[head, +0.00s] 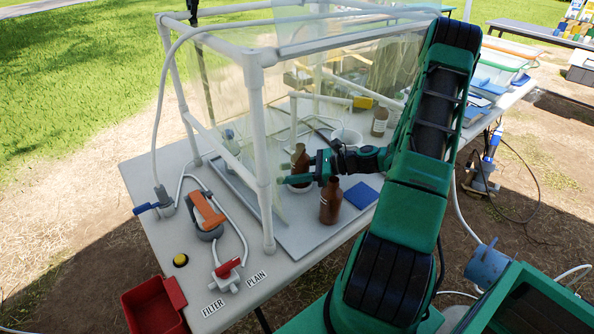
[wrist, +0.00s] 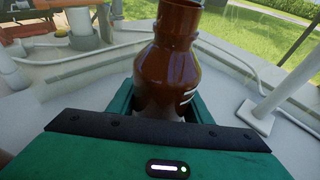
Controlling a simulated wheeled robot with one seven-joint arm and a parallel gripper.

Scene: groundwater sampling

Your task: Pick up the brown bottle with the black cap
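A brown bottle (head: 299,158) stands at the far side of my gripper (head: 308,172), inside the clear-sheeted frame, its lower part partly hidden by the fingers. In the wrist view a glossy brown bottle (wrist: 166,58) with a pale label on its right stands between the green fingers of my gripper (wrist: 162,103). Its top is cut by the picture edge, and I see no black cap there. Whether the fingers press on it is unclear. A second brown bottle (head: 330,203) stands upright on the near side of my gripper. A third, labelled bottle (head: 379,122) stands farther back. Caps are too small to tell.
White pipe posts (head: 258,150) and clear sheeting surround the work area on the grey table (head: 150,185). A blue pad (head: 361,195) lies right of the near bottle. A white tub (head: 346,138) stands behind my gripper. A red bin (head: 152,306) hangs at the front left.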

